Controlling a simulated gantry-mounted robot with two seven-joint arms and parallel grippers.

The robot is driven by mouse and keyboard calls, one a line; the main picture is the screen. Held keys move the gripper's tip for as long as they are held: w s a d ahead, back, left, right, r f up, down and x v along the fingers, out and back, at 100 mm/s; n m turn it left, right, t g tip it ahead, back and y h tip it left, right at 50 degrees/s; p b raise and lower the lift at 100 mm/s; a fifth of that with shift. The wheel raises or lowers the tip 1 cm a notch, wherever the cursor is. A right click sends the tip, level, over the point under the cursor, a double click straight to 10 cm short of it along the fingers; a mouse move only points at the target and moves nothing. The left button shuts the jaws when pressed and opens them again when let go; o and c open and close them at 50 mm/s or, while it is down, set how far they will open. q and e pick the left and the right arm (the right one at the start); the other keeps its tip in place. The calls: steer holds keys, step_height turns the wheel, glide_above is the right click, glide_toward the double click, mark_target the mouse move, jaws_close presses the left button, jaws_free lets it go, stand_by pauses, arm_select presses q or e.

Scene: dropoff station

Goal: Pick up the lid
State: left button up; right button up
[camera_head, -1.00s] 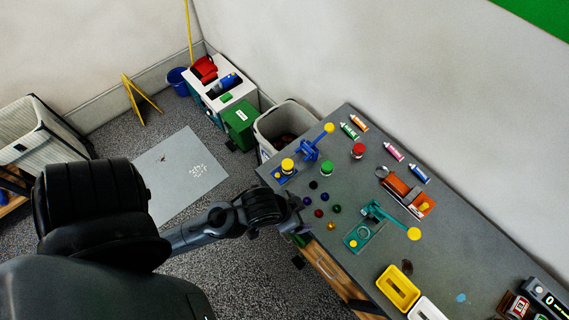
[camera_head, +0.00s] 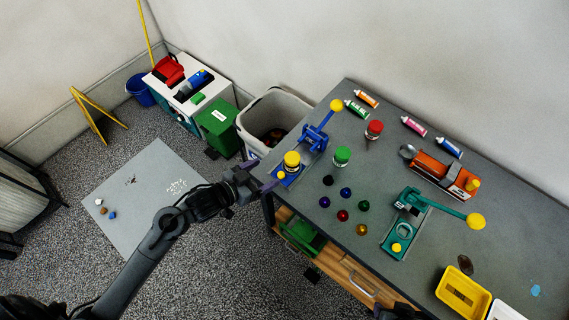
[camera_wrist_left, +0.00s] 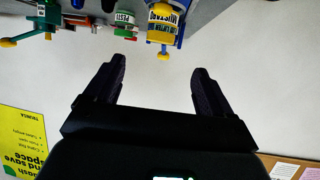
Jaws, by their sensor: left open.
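Three jars stand on the grey table, and the task does not say which lid is meant. A jar with a yellow lid (camera_head: 292,159) stands at the blue press (camera_head: 313,139) on the table's left end. A jar with a green lid (camera_head: 342,154) and one with a red lid (camera_head: 375,127) stand to its right. My left gripper (camera_head: 261,178) is open and empty, just left of the yellow-lidded jar near the table corner. In the left wrist view its fingers (camera_wrist_left: 158,65) are apart, with the yellow-labelled jar (camera_wrist_left: 162,28) beyond them.
Several coloured balls (camera_head: 346,193) lie on the table. A teal press (camera_head: 407,221), an orange tool (camera_head: 440,174), paint tubes (camera_head: 413,126) and a yellow tray (camera_head: 463,292) are further right. A grey bin (camera_head: 278,106) stands behind the table's left end. The floor left of the table has room.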

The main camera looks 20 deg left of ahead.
mark_target(293, 157)
arm_select(q)
steer(key=shift+r+b+x, duration=0.1)
steer(key=shift+b+x, duration=0.2)
steer(key=shift+x, duration=2.45)
steer(key=shift+r+b+x, duration=0.15)
steer(key=shift+b+x, duration=0.1)
steer(key=shift+x, duration=2.5)
steer(key=shift+w, duration=0.15)
steer(key=c, duration=1.1)
steer(key=shift+r, duration=0.1)
